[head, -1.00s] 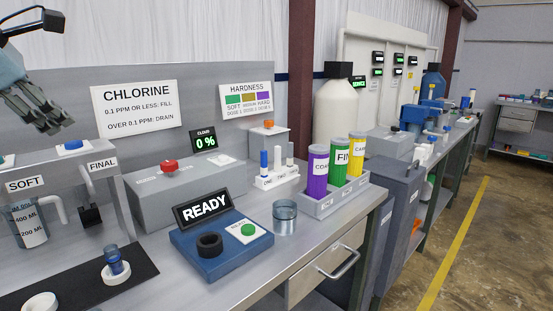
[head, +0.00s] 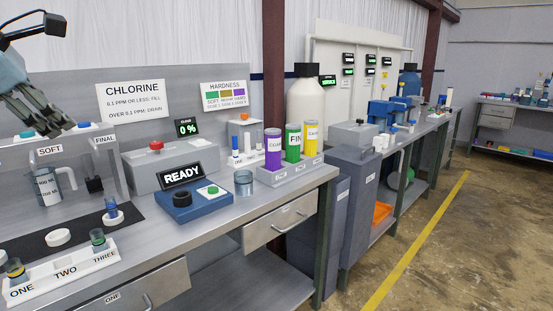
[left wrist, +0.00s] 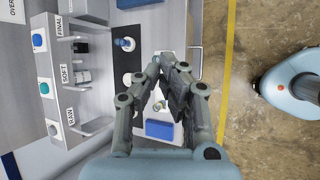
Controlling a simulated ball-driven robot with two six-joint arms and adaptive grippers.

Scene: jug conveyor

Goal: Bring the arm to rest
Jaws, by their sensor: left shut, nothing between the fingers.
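My left gripper (head: 62,122) hangs at the left edge of the head view, in front of the back panel and above the shelf marked SOFT and FINAL (head: 50,152). Its dark fingers are shut and empty. In the left wrist view the closed fingers (left wrist: 168,62) point over the bench, with the dark mat (left wrist: 128,65) beyond them. It is apart from everything on the bench as far as I can tell. My right gripper is in neither view.
A jug (head: 48,186) stands under the SOFT tap. A white rack (head: 70,268) marked ONE, TWO, THREE lies at the bench front. The READY device (head: 200,205), a glass beaker (head: 244,183) and colored canisters (head: 293,143) stand to the right. Open floor (head: 450,250) lies right.

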